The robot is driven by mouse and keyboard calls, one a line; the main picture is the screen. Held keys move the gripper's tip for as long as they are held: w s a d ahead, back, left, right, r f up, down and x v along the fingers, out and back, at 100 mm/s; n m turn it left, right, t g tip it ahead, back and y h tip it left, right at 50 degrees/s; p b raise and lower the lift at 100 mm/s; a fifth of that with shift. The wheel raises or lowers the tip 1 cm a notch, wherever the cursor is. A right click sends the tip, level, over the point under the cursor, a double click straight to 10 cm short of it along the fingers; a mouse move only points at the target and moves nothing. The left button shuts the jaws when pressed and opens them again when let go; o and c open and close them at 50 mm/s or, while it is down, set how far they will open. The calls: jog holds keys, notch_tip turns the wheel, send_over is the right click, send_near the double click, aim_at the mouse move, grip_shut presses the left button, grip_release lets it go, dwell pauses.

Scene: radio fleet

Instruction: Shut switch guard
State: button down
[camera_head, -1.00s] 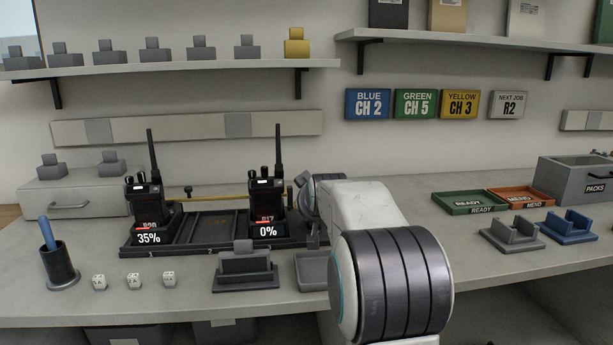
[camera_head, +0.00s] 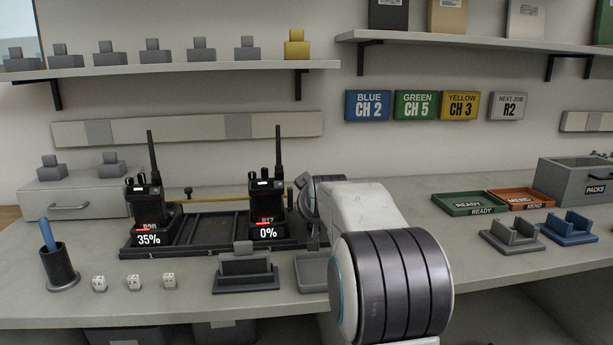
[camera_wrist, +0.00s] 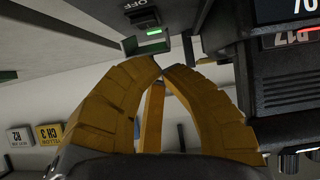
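In the head view my arm hides the gripper and this spot, right of the charger tray (camera_head: 200,245).
Radio R17 (camera_head: 266,200), reading 0%, stands upright close beside my arm; its dark body (camera_wrist: 272,85) fills the right of the wrist view. Radio R20 (camera_head: 146,200) stands farther left. A grey cradle (camera_head: 245,270) is in front.

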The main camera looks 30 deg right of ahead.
jog(key=shift+w+d, duration=0.15)
jog(key=shift+w, duration=0.1)
